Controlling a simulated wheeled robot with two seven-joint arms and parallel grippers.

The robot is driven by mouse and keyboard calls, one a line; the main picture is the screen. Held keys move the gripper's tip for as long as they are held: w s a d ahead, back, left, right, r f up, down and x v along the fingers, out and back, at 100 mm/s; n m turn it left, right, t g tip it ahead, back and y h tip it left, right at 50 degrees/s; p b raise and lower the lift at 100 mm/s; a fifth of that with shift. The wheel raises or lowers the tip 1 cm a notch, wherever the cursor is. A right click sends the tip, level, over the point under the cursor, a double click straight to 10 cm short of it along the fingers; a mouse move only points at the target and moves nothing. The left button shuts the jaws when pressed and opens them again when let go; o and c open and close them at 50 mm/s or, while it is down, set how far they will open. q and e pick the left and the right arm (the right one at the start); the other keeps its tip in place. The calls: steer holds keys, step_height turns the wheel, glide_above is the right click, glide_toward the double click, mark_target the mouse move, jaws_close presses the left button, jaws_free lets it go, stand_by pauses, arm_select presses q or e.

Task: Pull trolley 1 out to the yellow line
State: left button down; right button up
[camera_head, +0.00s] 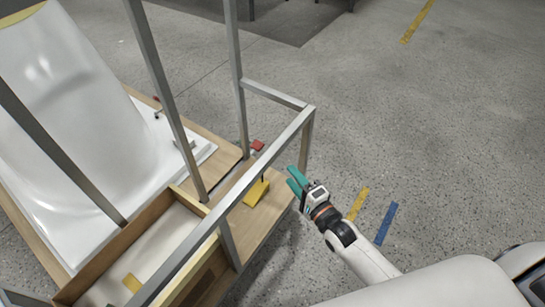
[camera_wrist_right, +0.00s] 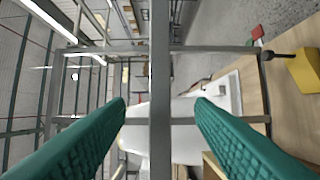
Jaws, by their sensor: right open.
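The trolley, a grey metal frame (camera_head: 275,155) on a wooden base, fills the left of the head view; no number is legible on it. My right gripper (camera_head: 292,180) is open beside the frame's near right corner, its teal fingers pointing towards the frame. In the right wrist view a grey bar (camera_wrist_right: 160,80) runs upright between the open fingers (camera_wrist_right: 161,108), which are clear of it on both sides. I cannot tell how deep the bar sits between them. Yellow floor strips show right of the gripper (camera_head: 358,203) and far off (camera_head: 418,20). My left gripper is out of view.
A white bathtub shell (camera_head: 85,120) rests on the trolley. A yellow block (camera_head: 257,193) and a small red piece (camera_head: 257,145) are on its wooden deck. A blue strip (camera_head: 386,223) marks the floor. The concrete floor at the right is open.

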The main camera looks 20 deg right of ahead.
mark_target(275, 158)
steer(key=b+x, duration=0.1)
steer(key=x, duration=1)
steer(key=shift+a, duration=0.15)
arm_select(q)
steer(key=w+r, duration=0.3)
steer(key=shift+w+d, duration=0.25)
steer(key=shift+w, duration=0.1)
arm_select(e)
jaws_close()
